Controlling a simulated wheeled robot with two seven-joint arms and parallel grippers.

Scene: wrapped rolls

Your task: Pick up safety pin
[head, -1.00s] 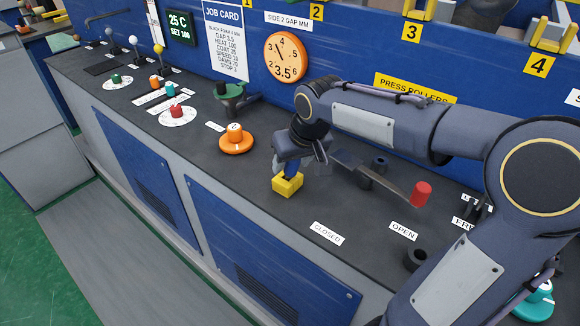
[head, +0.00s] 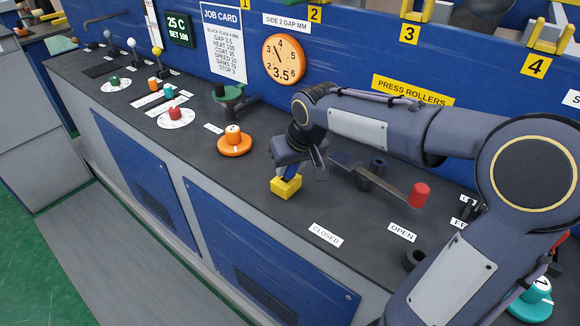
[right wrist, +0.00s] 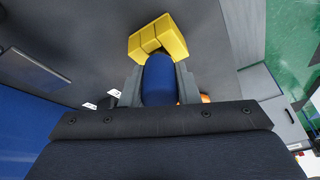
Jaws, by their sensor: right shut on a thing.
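A blue rounded piece (right wrist: 160,80), which I take to be the safety pin, sits between the two grey fingers of my right gripper (right wrist: 159,84) in the right wrist view. The fingers are shut on its sides. Its far end meets a yellow block (right wrist: 158,38); I cannot tell whether they are joined or only touching. In the head view, the yellow block (head: 286,187) is at the counter top, directly below my right gripper (head: 299,172). The gripper mostly hides the blue piece there. My left gripper is not in view.
A lever with a red knob (head: 419,194) lies right of the gripper, near the OPEN label (head: 402,232) and CLOSED label (head: 325,235). An orange knob (head: 234,141) stands to the left. The blue panel wall (head: 345,65) rises behind. The counter front is clear.

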